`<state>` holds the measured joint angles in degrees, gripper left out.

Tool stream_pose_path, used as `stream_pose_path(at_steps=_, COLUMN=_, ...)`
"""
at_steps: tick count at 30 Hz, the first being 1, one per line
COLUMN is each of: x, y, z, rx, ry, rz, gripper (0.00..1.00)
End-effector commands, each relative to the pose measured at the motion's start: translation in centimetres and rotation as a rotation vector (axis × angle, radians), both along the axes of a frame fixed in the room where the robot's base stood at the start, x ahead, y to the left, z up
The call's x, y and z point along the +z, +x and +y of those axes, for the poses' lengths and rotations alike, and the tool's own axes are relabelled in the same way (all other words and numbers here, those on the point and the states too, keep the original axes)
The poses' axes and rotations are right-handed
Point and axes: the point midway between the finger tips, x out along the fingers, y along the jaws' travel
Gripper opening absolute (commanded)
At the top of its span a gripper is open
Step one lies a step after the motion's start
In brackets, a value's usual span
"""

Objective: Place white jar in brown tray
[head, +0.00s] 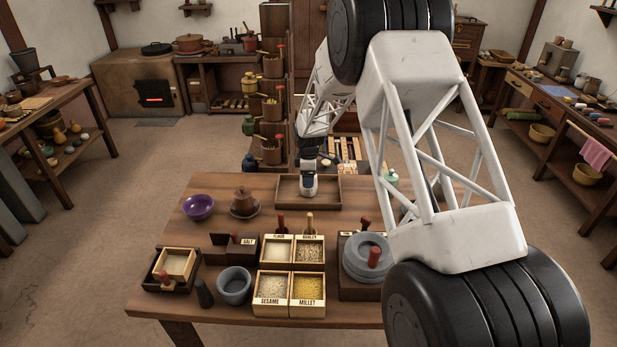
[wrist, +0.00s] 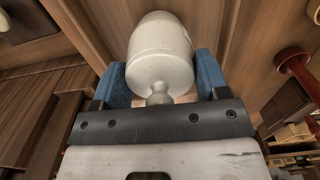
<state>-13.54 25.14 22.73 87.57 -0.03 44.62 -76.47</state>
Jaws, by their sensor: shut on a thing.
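The white jar (head: 309,187) is held between the blue fingers of my gripper (head: 309,170). In the wrist view the jar (wrist: 160,52) has a rounded body and a small knob toward the gripper (wrist: 161,82), with a finger on each side. The brown tray (head: 328,191) is a shallow wooden box at the back of the table. In the head view the jar appears within the tray's outline. I cannot tell whether its base touches the tray floor.
A purple bowl (head: 199,206) and a brown lidded pot (head: 243,201) stand left of the tray. Labelled grain boxes (head: 291,284), a grey bowl (head: 234,285) and grey quern stones (head: 368,259) stand in front. A tall shelf (head: 276,80) rises behind.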

Motion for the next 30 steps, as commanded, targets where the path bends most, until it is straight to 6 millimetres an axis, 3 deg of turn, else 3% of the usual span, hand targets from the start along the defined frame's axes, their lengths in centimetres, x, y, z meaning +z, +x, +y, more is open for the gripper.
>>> stream_pose_path(at_steps=14, x=-0.34, y=0.05, z=0.01, rx=0.000, ry=0.000, rz=-0.001, gripper=0.00)
stream_pose_path(at_steps=15, x=-0.40, y=0.02, z=0.01, rx=0.000, ry=0.000, rz=-0.001, gripper=0.71)
stream_pose_path(at_steps=20, x=-0.39, y=0.02, z=0.01, rx=0.000, ry=0.000, rz=-0.001, gripper=0.93)
stream_pose_path(at_steps=30, x=-0.24, y=0.03, z=0.00, rx=0.000, ry=0.000, rz=-0.001, gripper=0.93)
